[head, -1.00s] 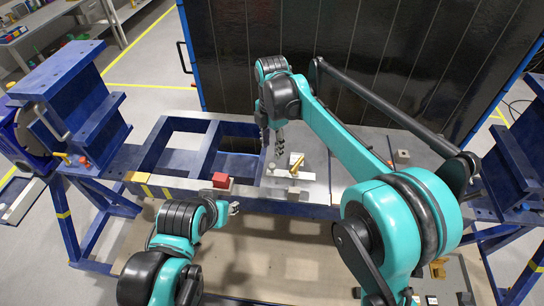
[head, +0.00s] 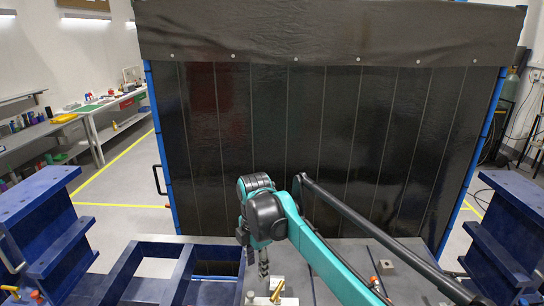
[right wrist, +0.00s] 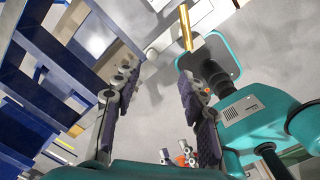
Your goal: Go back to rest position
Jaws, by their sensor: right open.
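My right gripper (head: 264,262) hangs fingers down at the lower middle of the head view, over the plate beside the blue frame. In the right wrist view it (right wrist: 158,85) is open, its two dark padded fingers spread wide with nothing between them. A gold handle (head: 277,290) stands just below and right of the gripper in the head view. It also shows past the right finger in the right wrist view (right wrist: 186,28). My left gripper cannot be made out in the current views.
The blue frame (head: 125,275) lies left of the gripper. Blue uprights stand at the left (head: 40,230) and right (head: 505,235). A tall black curtained panel (head: 320,150) closes off the back. A workbench (head: 110,105) is far left. The grey plate (head: 345,255) has some bare room.

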